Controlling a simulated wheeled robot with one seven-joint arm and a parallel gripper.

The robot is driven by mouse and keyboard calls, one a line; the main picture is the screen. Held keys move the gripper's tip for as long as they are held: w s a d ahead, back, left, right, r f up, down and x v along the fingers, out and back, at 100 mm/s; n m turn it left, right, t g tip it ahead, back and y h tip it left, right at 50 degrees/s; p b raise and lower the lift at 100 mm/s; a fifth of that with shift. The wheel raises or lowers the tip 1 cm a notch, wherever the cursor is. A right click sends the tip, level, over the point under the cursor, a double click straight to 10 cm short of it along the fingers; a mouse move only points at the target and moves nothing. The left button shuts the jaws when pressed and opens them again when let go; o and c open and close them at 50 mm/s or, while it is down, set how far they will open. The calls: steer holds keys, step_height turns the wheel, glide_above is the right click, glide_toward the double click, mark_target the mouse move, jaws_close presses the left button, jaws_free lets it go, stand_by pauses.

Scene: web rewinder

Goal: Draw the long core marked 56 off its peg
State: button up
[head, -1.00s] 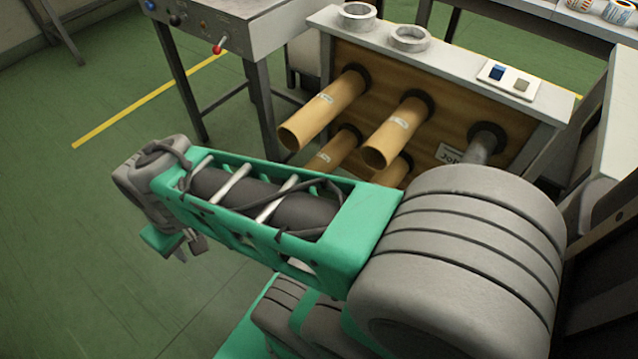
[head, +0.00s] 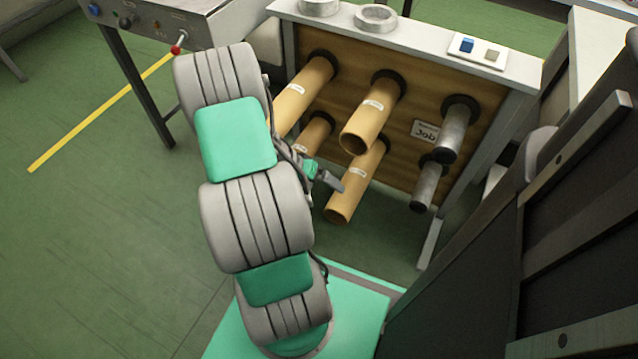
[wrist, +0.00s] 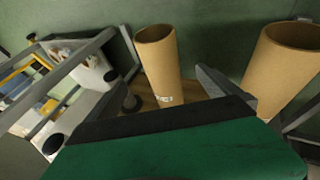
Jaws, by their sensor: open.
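Several brown cardboard cores with small white labels stick out from the wooden peg board; the numbers are too small to read, so I cannot tell which is 56. In the head view they are an upper left core (head: 301,92), an upper middle core (head: 373,118), a lower left core (head: 313,132) partly hidden by my arm, and a lower middle core (head: 357,185) that reaches far out. My gripper (head: 328,184) is open and empty, just left of the lower middle core. In the wrist view one core (wrist: 160,62) shows between the spread fingers (wrist: 168,88), apparently untouched.
Two bare grey pegs, upper (head: 454,132) and lower (head: 428,187), stand at the board's right beside a "Job" sign (head: 425,131). Another core (wrist: 285,65) is close on the right in the wrist view. A control table (head: 180,22) stands left; a dark frame (head: 560,220) stands right.

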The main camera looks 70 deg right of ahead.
mark_target(339, 196)
steer(key=b+x, duration=0.8)
steer(key=x, duration=0.4)
steer(key=shift+f, duration=0.35)
steer(key=shift+d, duration=0.1)
steer(key=shift+c, duration=0.4)
steer(key=c, duration=1.8)
steer(key=shift+r, duration=0.1)
steer(key=shift+c, duration=0.3)
steer(key=shift+r, duration=0.15)
